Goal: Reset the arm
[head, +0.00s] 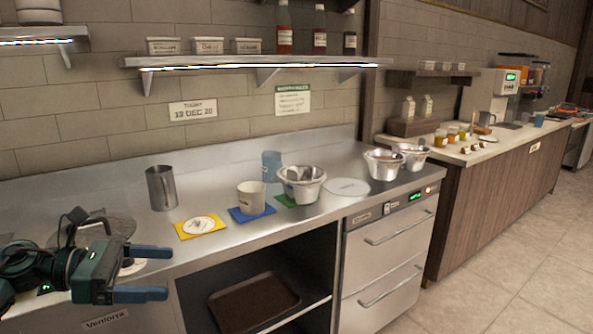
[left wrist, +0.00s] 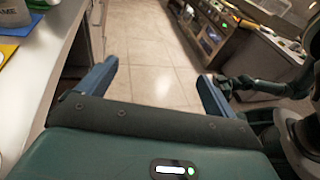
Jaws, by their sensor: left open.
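My left gripper (head: 148,272) is in the lower left of the head view, in front of the counter's front edge. Its two blue fingers are apart with nothing between them. In the left wrist view the open fingers (left wrist: 155,85) frame bare floor, with the counter edge along the left. My right gripper cannot be made out in the head view. On the steel counter (head: 240,228) stand a steel pitcher (head: 161,188), a white cup (head: 251,197) on a blue mat, a blue cup (head: 271,166) behind it, and a steel bowl (head: 301,184) on a green mat.
A yellow mat (head: 200,226) with a white disc lies nearest the gripper. A white round lid (head: 347,187) and two more steel bowls (head: 383,164) are to the right. A brown tray (head: 252,303) sits on the open shelf below. A wall shelf (head: 255,62) hangs above. The floor (head: 500,285) at right is clear.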

